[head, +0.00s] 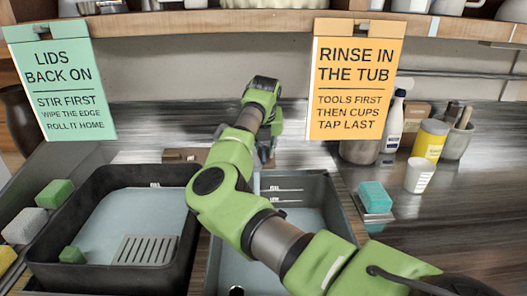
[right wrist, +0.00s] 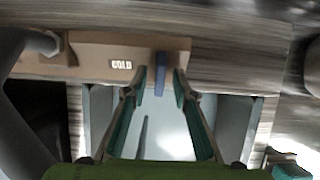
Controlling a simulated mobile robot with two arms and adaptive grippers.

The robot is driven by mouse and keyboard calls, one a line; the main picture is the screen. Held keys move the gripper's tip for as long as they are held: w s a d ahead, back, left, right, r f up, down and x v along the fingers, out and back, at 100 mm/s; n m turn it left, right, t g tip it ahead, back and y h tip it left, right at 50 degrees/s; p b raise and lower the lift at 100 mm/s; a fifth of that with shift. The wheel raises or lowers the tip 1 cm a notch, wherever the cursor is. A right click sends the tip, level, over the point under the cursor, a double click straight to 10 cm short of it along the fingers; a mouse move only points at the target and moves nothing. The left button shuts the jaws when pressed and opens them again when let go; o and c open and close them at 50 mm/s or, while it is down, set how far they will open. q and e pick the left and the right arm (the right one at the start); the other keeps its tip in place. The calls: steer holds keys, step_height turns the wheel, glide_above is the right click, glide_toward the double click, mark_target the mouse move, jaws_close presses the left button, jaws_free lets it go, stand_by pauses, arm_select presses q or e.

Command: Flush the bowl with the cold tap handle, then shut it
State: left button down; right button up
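The cold tap handle is a blue lever (right wrist: 160,72) on a brown block (right wrist: 90,55) labelled COLD, in the right wrist view. My right gripper (right wrist: 159,78) is open around the lever, one finger on each side, with gaps visible; I cannot see firm contact. In the head view the right gripper (head: 265,152) points down behind the right basin, mostly hidden by its own arm. The right basin (head: 325,200) is grey, with level marks inside and its middle hidden by my arm. I cannot make out a bowl. My left gripper is not in view.
A black tub (head: 95,275) with pale liquid and a grate stands left. Sponges lie beside it. An orange sign (head: 355,80) and a green sign (head: 62,85) hang above. A teal sponge (head: 375,196), white cup (head: 419,175) and bottles stand right.

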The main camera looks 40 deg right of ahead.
steer(key=v, duration=1.2)
